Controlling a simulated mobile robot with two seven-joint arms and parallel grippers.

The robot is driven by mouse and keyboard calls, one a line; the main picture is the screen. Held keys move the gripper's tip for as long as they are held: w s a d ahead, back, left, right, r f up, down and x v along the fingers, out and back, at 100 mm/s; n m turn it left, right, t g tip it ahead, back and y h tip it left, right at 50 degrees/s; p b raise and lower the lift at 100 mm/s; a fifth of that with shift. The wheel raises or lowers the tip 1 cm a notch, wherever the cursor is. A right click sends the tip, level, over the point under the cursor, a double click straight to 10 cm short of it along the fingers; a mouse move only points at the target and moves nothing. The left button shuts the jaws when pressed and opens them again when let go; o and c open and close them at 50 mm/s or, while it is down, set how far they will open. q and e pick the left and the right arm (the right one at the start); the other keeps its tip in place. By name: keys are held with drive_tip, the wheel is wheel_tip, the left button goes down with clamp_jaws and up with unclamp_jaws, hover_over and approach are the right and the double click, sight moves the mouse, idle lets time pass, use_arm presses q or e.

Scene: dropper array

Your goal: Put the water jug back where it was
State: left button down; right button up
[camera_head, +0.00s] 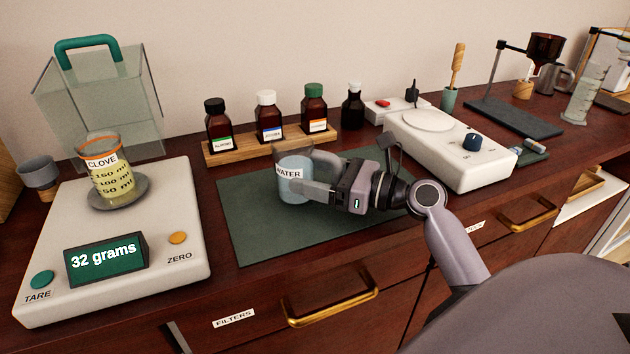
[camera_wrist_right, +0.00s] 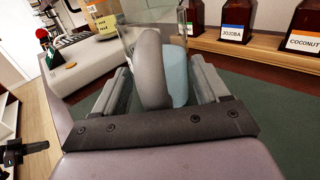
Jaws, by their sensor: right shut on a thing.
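The water jug (camera_head: 295,186) is a clear vessel with bluish water and a white WATER label. It is upright at the dark green mat (camera_head: 245,238), toward the mat's back left part. I cannot tell whether its base touches the mat. My right gripper (camera_head: 306,177) reaches in from the right and is shut on the jug. In the right wrist view the jug's grey handle (camera_wrist_right: 153,75) stands between the two fingers, with the blue water (camera_wrist_right: 178,78) behind it.
A scale (camera_head: 185,215) reading 32 grams stands left, bearing a CLOVE beaker (camera_head: 110,177). A wooden rack (camera_head: 230,149) with brown bottles is behind the mat. A white hotplate (camera_head: 455,155) stands right. The mat's front is clear.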

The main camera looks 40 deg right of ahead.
drive_tip(key=shift+f, duration=0.25)
drive_tip(key=o, duration=1.5)
drive_tip(key=shift+f, duration=0.1)
drive_tip(key=shift+s+d, duration=0.1)
drive_tip(key=shift+s, duration=0.1)
drive_tip(key=v, duration=1)
drive_tip(key=shift+b, duration=0.4)
drive_tip(key=shift+v, duration=0.8)
